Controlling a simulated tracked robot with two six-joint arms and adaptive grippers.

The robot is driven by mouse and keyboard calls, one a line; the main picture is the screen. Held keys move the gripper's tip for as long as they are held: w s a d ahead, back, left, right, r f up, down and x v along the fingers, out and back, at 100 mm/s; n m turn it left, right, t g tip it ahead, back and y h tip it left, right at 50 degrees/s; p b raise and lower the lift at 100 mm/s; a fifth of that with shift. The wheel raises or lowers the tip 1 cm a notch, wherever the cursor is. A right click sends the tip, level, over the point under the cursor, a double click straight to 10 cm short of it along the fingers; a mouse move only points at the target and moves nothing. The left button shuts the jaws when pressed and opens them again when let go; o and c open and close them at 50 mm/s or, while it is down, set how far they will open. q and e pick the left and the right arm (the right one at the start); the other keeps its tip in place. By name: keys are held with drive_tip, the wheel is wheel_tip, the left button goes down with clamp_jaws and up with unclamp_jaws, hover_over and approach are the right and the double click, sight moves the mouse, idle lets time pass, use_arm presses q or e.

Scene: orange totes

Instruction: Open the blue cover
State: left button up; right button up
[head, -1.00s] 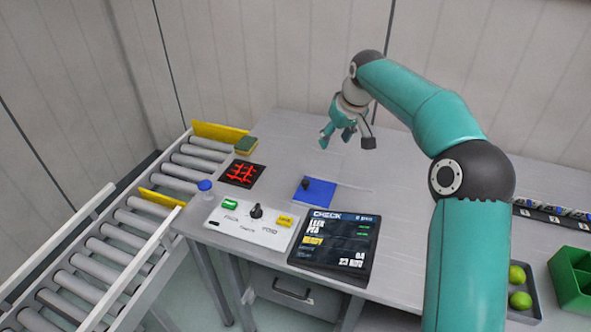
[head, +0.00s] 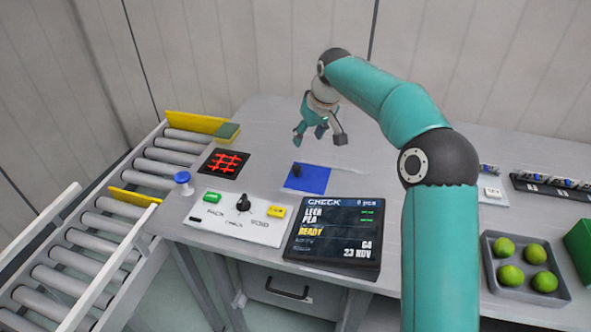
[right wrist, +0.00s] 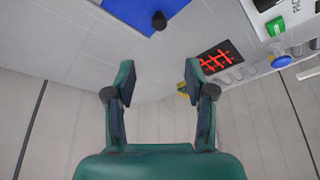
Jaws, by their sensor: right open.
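The blue cover (head: 307,177) is a flat blue square lying on the grey table, with a dark knob near its left edge. In the right wrist view the blue cover (right wrist: 130,12) shows at the top, with its black knob (right wrist: 159,20) near its edge. My right gripper (head: 319,137) is in the air above and behind the cover in the head view. In the right wrist view my right gripper (right wrist: 158,82) has its fingers wide apart with nothing between them. My left gripper is not in view.
A control panel (head: 222,231) with a knob and a CHECK screen (head: 336,234) stand in front of the cover. A black pad with red lines (head: 224,163) and a blue button (head: 182,178) are left. A roller conveyor (head: 108,243) runs along the left. A tray of limes (head: 494,282) is right.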

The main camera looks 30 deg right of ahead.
sight(297, 167)
drive_tip(key=p+x, duration=0.2)
drive_tip(key=x, duration=1.4)
drive_tip(key=shift+s, duration=0.1)
clamp_jaws()
